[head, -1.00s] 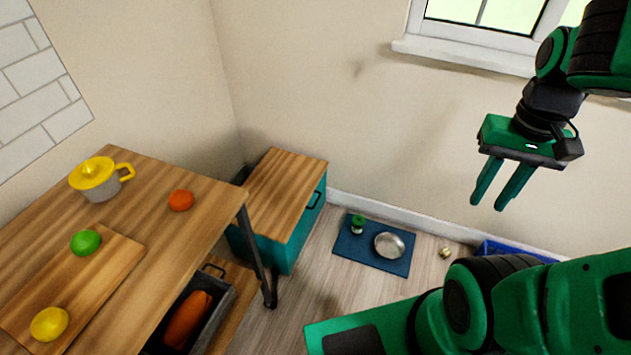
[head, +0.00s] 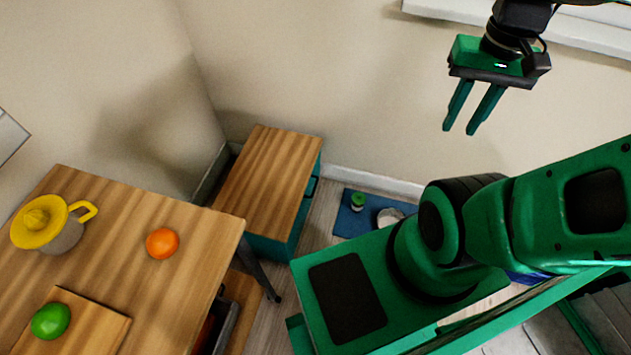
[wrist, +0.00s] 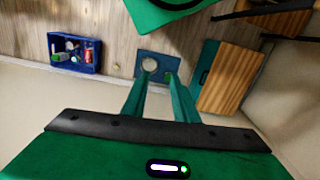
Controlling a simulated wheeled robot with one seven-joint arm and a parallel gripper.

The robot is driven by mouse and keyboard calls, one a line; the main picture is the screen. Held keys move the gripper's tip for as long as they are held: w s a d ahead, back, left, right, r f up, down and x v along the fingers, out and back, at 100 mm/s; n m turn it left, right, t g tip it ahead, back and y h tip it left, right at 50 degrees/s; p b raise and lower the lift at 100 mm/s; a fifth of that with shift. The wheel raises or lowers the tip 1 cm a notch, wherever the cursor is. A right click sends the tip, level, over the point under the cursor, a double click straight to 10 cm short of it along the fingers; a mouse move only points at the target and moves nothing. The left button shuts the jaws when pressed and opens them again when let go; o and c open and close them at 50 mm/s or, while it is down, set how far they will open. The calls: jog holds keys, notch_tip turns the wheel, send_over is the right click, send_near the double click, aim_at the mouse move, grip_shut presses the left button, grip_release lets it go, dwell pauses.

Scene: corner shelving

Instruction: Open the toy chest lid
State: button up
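The toy chest is a teal box with a wooden lid (head: 268,180). It stands in the corner behind the table, and its lid lies flat and closed. A dark handle shows on its right side (head: 312,188). In the wrist view the lid (wrist: 228,80) is at the right, beyond my fingers. My gripper (head: 460,130) is in the air, up and to the right of the chest and well apart from it. Its two green fingers are spread with nothing between them; they also show in the wrist view (wrist: 160,90).
A wooden table (head: 200,290) stands in front of the chest, with a yellow-topped juicer (head: 45,225), an orange (head: 162,243) and a lime (head: 51,321). A blue mat (head: 350,222) with a bowl and a small green-topped item lies right of the chest. A blue bin (wrist: 75,50) holds items.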

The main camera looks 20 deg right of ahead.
jog(key=w+f+h, duration=0.1)
jog(key=w+f, duration=1.8)
jog(key=w, duration=0.5)
jog(key=t+y, duration=0.1)
jog(key=y, duration=0.2)
send_near(315, 187)
jog(key=shift+m, duration=0.4)
jog(key=x, duration=0.7)
jog(key=shift+s+f, duration=0.1)
jog(key=shift+f, duration=0.05)
